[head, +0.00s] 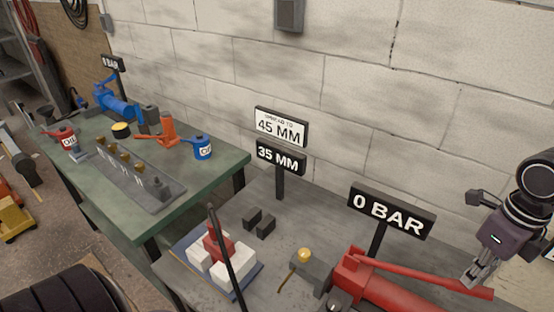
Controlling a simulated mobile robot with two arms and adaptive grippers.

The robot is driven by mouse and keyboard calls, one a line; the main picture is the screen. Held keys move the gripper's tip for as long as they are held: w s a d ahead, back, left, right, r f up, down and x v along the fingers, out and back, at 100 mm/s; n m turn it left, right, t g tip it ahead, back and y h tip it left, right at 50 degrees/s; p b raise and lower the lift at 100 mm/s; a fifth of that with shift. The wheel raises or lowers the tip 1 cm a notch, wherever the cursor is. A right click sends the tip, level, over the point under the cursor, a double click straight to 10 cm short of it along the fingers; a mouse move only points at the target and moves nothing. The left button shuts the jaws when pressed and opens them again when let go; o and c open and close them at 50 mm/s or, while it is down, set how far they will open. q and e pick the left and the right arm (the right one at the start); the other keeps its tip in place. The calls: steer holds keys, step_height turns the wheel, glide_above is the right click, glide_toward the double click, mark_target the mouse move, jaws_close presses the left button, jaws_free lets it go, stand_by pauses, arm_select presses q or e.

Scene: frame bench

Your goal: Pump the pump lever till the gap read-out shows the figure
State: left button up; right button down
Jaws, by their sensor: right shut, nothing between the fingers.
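The red pump (395,292) stands at the lower right of the near grey bench, partly cut off by the frame. Its red pump lever (425,272) lies low over the body, with its end to the right. My right gripper (470,281) is at the lever's end, pointing down, shut and empty. I cannot tell whether its fingers touch the lever. The black gap read-out (280,158) shows 35 MM. The white sign (281,126) above it shows 45 MM. A black pressure sign (391,211) behind the pump shows 0 BAR. My left gripper is out of view.
White and red blocks (200,257) sit on a blue plate, with a dark upright rod before them. Two dark blocks (258,221) and a brass-knobbed valve (304,256) are nearby. A green bench (215,170) at left holds oil cans and a blue pump.

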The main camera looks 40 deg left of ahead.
steer(key=shift+f, duration=0.1)
step_height(320, 180, down, 9)
steer(key=b, duration=0.7)
steer(key=shift+d+r, duration=0.1)
steer(key=shift+r, duration=0.3)
step_height(320, 180, up, 8)
steer(key=p, duration=0.5)
steer(key=shift+r, duration=0.25)
steer(key=shift+f, duration=0.15)
